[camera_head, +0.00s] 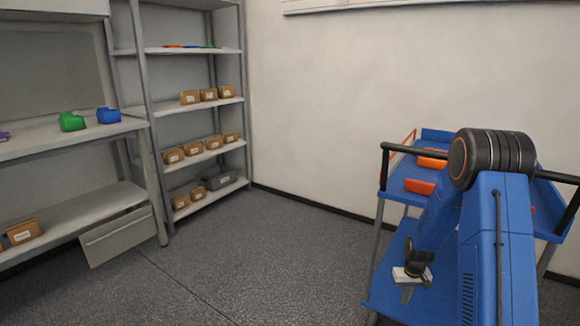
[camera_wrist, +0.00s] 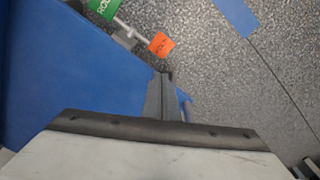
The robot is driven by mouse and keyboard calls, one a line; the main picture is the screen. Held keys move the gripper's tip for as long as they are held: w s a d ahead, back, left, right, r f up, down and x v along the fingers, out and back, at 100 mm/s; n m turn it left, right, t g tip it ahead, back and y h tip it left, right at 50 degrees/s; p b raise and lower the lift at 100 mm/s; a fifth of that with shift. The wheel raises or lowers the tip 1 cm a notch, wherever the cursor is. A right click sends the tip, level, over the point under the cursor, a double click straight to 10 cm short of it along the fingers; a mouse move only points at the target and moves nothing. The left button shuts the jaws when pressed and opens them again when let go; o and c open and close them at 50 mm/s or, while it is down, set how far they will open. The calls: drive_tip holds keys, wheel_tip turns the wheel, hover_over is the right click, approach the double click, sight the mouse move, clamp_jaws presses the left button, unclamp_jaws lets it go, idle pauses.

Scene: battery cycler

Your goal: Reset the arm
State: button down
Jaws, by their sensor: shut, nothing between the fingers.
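My gripper (camera_head: 405,295) hangs low at the right of the head view, below the folded blue arm and its dark joint. It is pointing down beside a blue surface. In the wrist view the dark fingers of my gripper (camera_wrist: 161,78) are together, with nothing visible between them. Below them the wrist view shows a blue surface at left and speckled floor at right.
A blue cart-like frame (camera_head: 432,136) with orange items (camera_head: 420,187) is partly hidden behind my arm. Metal shelving (camera_head: 195,49) with several small brown boxes (camera_head: 190,97) stands at the back left, beside a bench (camera_head: 60,139). The grey floor (camera_head: 270,255) between is clear.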

drive_tip(key=s+a+r+t, duration=0.1)
drive_tip(key=s+a+r, duration=0.3)
drive_tip(key=r, duration=0.5)
drive_tip(key=s+a+r, duration=0.2)
drive_tip(key=s+r, duration=0.4)
drive_tip(key=r, duration=0.3)
drive_tip(key=s+a+r+t, duration=0.1)
drive_tip(key=s+a+r, duration=0.25)
drive_tip(key=r, duration=0.65)
drive_tip(key=s+a+r, duration=0.2)
drive_tip(key=s+r, duration=0.1)
drive_tip(key=s, duration=0.5)
drive_tip(key=s+a+r+t, duration=0.1)
drive_tip(key=s+r, duration=0.2)
drive_tip(key=s, duration=0.6)
drive_tip(key=s+a+r+t, duration=0.1)
drive_tip(key=s+a+r, duration=0.1)
drive_tip(key=s, duration=0.7)
drive_tip(key=shift+a+r+n, duration=0.3)
drive_tip(key=shift+a+r, duration=0.05)
drive_tip(key=shift+r, duration=0.2)
drive_tip(key=c, duration=2.5)
unclamp_jaws()
